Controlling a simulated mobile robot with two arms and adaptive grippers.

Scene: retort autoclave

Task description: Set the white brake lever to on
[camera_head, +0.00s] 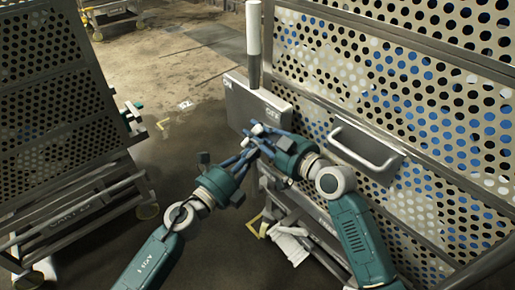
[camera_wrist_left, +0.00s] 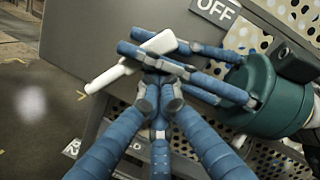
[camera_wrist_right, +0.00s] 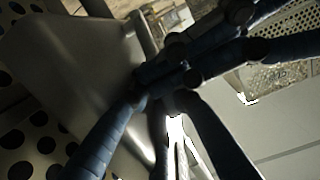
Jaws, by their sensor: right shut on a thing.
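The white brake lever (camera_wrist_left: 110,78) sits in front of a grey panel (camera_head: 250,103) on the cart. The panel has a label reading OFF (camera_wrist_left: 215,11) near its right end. In the left wrist view the lever lies aslant, its lower-left end sticking out free. My right gripper (camera_wrist_left: 165,55) reaches in from the right with its blue fingers closed around the lever. My left gripper (camera_wrist_left: 158,90) comes from below, its fingertips drawn together right beside the lever and the right fingers. The fingers hide part of the lever. The right wrist view is dark and mostly blocked by fingers.
A perforated cart wall (camera_head: 400,90) with a grey handle (camera_head: 365,150) stands on the right. An upright post with a white top (camera_head: 253,35) rises behind the panel. Another perforated cart (camera_head: 60,120) stands at left. Open floor (camera_head: 175,75) lies between.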

